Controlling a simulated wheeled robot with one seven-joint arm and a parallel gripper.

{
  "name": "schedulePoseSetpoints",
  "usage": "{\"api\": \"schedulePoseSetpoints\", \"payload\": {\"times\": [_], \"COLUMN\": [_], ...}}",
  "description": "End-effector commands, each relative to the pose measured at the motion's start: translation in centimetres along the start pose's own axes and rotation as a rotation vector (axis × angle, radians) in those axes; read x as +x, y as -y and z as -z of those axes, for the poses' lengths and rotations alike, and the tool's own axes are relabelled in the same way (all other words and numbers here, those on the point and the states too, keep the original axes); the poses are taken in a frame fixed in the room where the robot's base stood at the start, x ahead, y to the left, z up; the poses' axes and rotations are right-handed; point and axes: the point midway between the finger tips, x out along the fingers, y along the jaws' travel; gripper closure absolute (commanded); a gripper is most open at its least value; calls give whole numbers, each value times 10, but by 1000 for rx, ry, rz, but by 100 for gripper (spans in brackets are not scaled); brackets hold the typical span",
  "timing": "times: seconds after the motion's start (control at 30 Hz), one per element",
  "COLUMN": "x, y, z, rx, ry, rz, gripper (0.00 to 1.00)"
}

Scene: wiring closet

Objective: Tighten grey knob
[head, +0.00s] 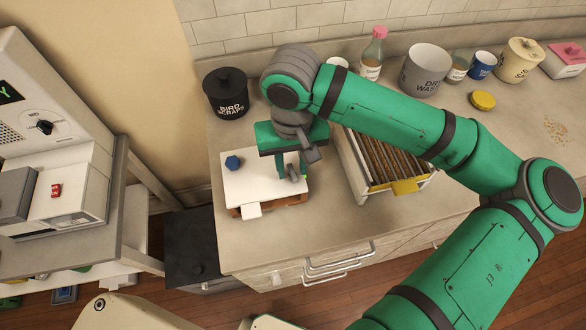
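A white plate (262,185) on a brown base lies on the counter, with a small white tab at its front edge. A blue knob (233,162) stands at the plate's upper left. A grey knob (293,174) shows at its right side, partly hidden by my gripper. My green gripper (291,168) points down over the plate's right side, with its fingers close around the grey knob. I cannot tell whether the fingers touch the knob or are a little apart from it.
A black lidded "BIRD SCRAPS" pot (227,97) stands behind the plate. An open-topped slatted box (350,165) with a yellow tab is close on the right. Cups, jars and a pink-capped bottle (372,56) line the wall. A grey machine (60,150) stands at left.

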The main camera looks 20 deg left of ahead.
Motion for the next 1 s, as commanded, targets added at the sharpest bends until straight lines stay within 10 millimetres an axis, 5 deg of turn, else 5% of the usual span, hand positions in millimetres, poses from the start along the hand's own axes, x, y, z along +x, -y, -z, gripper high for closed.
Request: {"api": "schedulePoseSetpoints", "payload": {"times": [0.5,1.0], "x": [-51,-60], "y": [0,0], "z": [0,0], "rx": [-2,-2], "ry": [-1,-1], "rz": [0,-1], "gripper": [71,71]}}
